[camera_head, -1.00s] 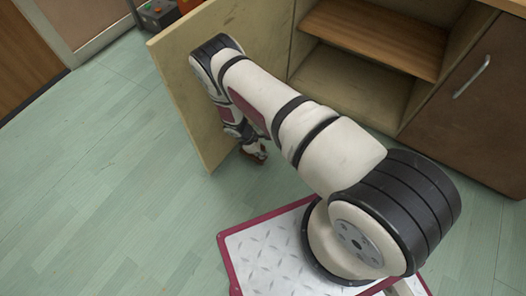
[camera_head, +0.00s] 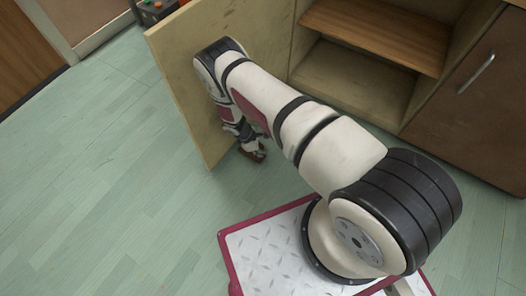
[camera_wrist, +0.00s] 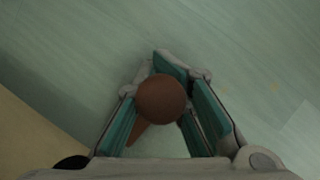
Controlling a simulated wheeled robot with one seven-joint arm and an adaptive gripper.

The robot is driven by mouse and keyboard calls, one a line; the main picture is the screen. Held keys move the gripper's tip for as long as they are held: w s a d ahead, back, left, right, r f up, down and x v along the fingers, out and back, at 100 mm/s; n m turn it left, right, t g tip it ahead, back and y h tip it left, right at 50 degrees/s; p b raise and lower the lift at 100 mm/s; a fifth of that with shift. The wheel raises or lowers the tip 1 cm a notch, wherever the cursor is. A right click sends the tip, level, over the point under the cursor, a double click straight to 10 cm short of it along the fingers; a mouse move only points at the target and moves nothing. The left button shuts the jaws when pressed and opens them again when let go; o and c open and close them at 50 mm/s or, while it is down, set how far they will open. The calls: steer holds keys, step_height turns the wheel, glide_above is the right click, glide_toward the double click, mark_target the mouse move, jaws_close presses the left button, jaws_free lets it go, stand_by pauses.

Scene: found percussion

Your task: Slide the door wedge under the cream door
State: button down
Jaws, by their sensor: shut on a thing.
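The door wedge is brown, with a round knob (camera_wrist: 161,99) on top and a narrower tapered part (camera_wrist: 140,131) showing below it in the wrist view. My gripper (camera_wrist: 160,92) is shut on the knob, one finger on each side. In the head view my gripper (camera_head: 248,147) is low by the floor, with the brown wedge (camera_head: 255,156) at its tips. The cream door (camera_head: 190,85) stands swung open from the cabinet, just left of my gripper. A cream surface, apparently the door (camera_wrist: 40,145), fills the lower left of the wrist view, apart from the wedge.
The open cabinet with a wooden shelf (camera_head: 375,42) stands behind my arm. A closed brown door with a metal handle (camera_head: 476,75) is on the right. The green plank floor (camera_head: 100,190) is clear at left. A red-and-black object (camera_head: 155,12) sits behind the cream door.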

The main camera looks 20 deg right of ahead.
steer(key=shift+w+a, duration=0.9)
steer(key=shift+w, duration=0.5)
steer(key=shift+w+a, duration=0.95)
steer(key=shift+w, duration=0.45)
steer(key=shift+w+a, duration=0.9)
steer(key=shift+w, duration=0.5)
steer(key=shift+w+a, duration=0.1)
steer(key=shift+w, duration=0.05)
steer(key=c, duration=1.5)
jaws_free()
steer(key=v, duration=0.8)
steer(key=shift+f, duration=0.1)
